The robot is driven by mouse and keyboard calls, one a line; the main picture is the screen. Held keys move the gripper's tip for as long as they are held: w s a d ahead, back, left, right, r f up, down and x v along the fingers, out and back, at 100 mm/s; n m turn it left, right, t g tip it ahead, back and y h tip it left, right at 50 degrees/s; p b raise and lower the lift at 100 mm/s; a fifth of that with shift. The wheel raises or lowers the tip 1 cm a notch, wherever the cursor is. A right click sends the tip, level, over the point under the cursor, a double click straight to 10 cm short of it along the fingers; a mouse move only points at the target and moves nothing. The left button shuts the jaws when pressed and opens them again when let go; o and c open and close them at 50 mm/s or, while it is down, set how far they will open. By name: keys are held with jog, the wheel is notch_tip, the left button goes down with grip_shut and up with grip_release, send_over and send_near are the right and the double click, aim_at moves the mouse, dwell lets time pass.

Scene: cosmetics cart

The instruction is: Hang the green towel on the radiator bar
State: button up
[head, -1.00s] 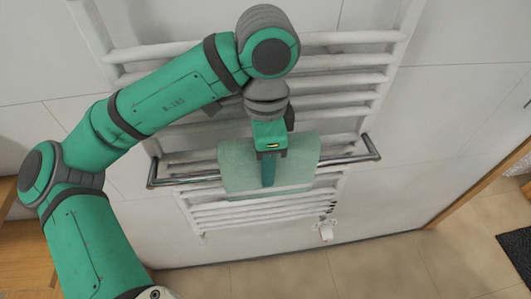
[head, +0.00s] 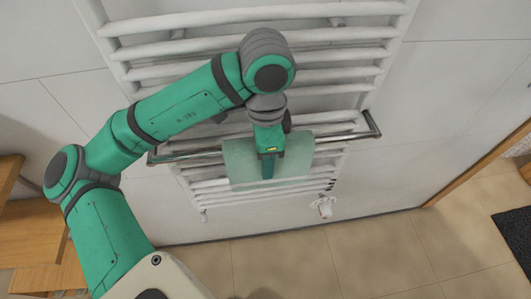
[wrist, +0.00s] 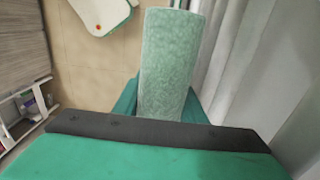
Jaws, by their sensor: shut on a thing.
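The green towel (head: 298,160) hangs at the metal bar in front of the radiator in the head view. The bar (head: 343,136) shows on both sides of the towel, and its middle is hidden. My gripper (head: 268,168) is shut on the towel, pointing down in front of the bar. In the wrist view the towel (wrist: 168,65) extends away from between the fingers. I cannot tell whether the towel is draped over the bar or only in front of it. The white radiator (head: 330,55) has several horizontal tubes.
A white valve (head: 323,206) sits at the radiator's lower right. Wooden furniture (head: 35,235) stands at the left, and a wooden edge (head: 480,165) runs along the right. A dark mat (head: 515,240) lies on the tiled floor at the right. The floor below the radiator is clear.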

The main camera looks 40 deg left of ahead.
jog(key=shift+f, duration=0.1)
jog(key=o, duration=1.2)
jog(key=shift+a, duration=0.1)
notch_tip(320, 180, up, 11)
jog(key=shift+r, duration=0.1)
